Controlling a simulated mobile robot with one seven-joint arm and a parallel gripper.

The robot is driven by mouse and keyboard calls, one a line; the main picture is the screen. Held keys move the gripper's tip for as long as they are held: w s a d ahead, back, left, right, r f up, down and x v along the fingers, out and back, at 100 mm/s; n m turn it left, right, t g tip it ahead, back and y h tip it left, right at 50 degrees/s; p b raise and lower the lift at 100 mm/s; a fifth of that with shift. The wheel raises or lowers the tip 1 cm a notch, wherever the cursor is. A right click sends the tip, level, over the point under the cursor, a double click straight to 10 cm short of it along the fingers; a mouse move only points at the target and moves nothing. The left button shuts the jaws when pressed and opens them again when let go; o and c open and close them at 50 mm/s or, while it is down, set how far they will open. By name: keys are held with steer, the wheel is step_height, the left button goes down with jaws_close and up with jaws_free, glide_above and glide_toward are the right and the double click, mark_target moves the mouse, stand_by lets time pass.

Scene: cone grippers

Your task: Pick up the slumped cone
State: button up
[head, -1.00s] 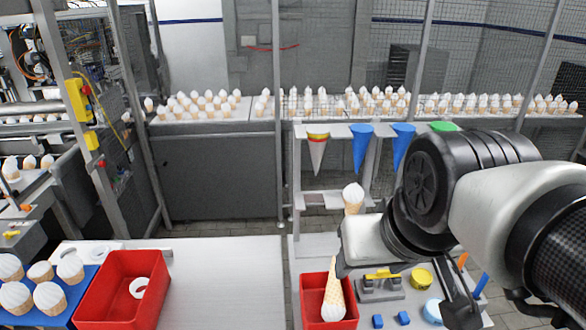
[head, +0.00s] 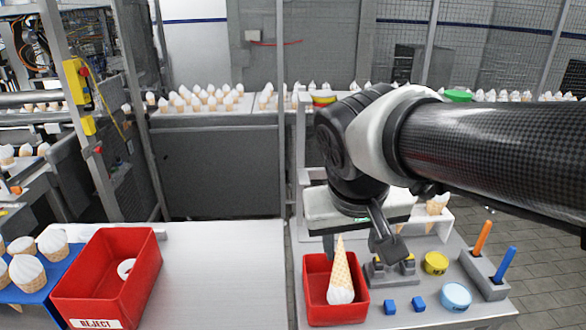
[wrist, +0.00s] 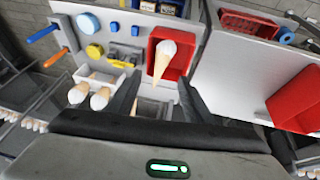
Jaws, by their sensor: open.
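A waffle cone with a white top (head: 341,285) rests in the small red bin (head: 312,312), its top low toward me and its tip pointing up. In the wrist view, this cone (wrist: 165,58) lies just beyond my fingertips. My gripper (head: 360,243) hangs open and empty behind and above the bin, apart from the cone. In the wrist view, the open gripper (wrist: 158,84) has a finger on either side below the cone. Other cones (wrist: 98,97) sit in a white holder at the left. I cannot tell for sure which cone is slumped.
A grey fixture (head: 388,275), blue blocks (head: 404,305), a yellow cup (head: 436,262) and a light-blue lid (head: 455,296) stand right of the bin. Orange and blue sticks (head: 482,238) stand upright there. A large red REJECT bin (head: 75,290) is left; the table between is clear.

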steer(key=b, duration=0.3)
glide_toward(339, 277)
steer(key=shift+h, duration=0.3)
steer(key=b+x, duration=0.1)
steer(key=x, duration=0.3)
steer(key=shift+s+a+f+b, duration=0.15)
steer(key=shift+s+a+b, duration=0.05)
steer(key=shift+b, duration=0.2)
steer(key=shift+w+b+x, duration=0.15)
steer(key=shift+b+x, duration=0.25)
steer(key=shift+x, duration=1.15)
steer(key=shift+w+b+x, duration=0.1)
steer(key=shift+b+x, duration=0.25)
steer(key=shift+x, duration=1.2)
steer(key=c, duration=0.4)
